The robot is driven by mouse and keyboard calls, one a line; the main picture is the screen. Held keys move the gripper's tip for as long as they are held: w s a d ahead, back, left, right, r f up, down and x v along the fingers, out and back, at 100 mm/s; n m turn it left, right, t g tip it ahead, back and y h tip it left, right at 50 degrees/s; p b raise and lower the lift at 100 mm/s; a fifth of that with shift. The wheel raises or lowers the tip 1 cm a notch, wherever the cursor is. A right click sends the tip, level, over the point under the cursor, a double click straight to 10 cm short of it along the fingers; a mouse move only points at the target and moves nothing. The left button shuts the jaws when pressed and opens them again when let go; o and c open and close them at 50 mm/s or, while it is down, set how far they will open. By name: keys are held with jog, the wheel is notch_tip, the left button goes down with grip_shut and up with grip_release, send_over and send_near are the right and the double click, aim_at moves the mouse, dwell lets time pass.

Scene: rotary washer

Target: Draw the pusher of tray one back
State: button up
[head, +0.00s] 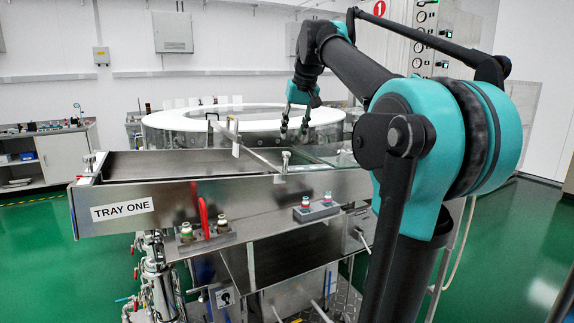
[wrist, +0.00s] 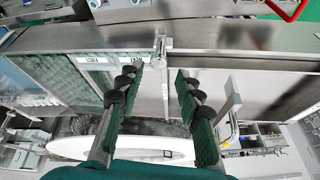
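Tray one (head: 135,228) is a long steel trough with a "TRAY ONE" label at its near left end. The pusher (head: 250,152) is a thin bar lying across it, with a metal knob (head: 286,157) at its near end. My gripper (head: 294,134) hangs above the far side of the tray, pointing down. In the wrist view my gripper (wrist: 158,73) is open and empty; its green fingers with dark pads are apart, and the knob shows beyond the fingertips, between them.
The round washer (head: 245,118) with a white rim stands behind the tray. An upright grey bracket (wrist: 230,103) stands right of the fingers in the wrist view.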

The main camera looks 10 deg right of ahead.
aim_at(287, 158)
jog(key=x, duration=1.3)
jog(key=shift+f, duration=0.15)
jog(key=shift+c, duration=0.6)
grip_shut()
